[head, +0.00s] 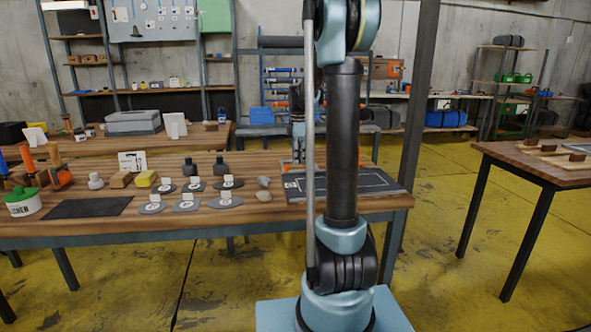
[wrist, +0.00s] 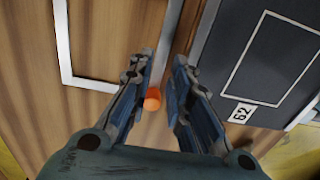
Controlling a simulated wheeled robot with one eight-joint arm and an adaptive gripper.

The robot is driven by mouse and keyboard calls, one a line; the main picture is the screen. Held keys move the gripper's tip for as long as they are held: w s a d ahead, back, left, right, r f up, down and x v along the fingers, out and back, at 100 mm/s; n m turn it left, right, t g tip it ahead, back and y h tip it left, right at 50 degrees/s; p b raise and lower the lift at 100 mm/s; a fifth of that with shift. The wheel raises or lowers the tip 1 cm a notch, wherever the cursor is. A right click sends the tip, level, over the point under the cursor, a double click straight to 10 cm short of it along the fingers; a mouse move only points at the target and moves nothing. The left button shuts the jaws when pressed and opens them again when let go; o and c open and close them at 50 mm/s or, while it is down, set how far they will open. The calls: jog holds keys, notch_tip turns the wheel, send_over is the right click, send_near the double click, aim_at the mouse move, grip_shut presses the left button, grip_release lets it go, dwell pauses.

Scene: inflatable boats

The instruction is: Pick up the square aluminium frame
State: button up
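In the wrist view, the square aluminium frame (wrist: 63,42) is a pale, thin-railed outline on the brown wooden table, at upper left. Its near rail runs behind my gripper's left finger. A pale rail at upper middle, seemingly its right side, shows between the fingertips. The frame's far side is out of view. My gripper (wrist: 160,63) is open, with nothing held between its fingers. I cannot tell how far the fingertips are above the rail. In the head view, my arm stands in front of the table's right part, and I cannot make out the frame clearly.
A dark board (wrist: 262,60) with a white outline and a "62" label lies right of the frame; it also shows in the head view (head: 372,182). An orange round thing (wrist: 152,98) shows between the fingers. Several discs and stones lie left on the workbench (head: 245,217).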

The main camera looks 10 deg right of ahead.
jog(key=shift+f, duration=1.7)
grip_shut()
jog(key=shift+r, duration=0.1)
notch_tip(320, 180, up, 10)
jog(key=shift+c, duration=1.8)
grip_release()
jog(key=o, duration=1.8)
jog(key=shift+o, duration=0.2)
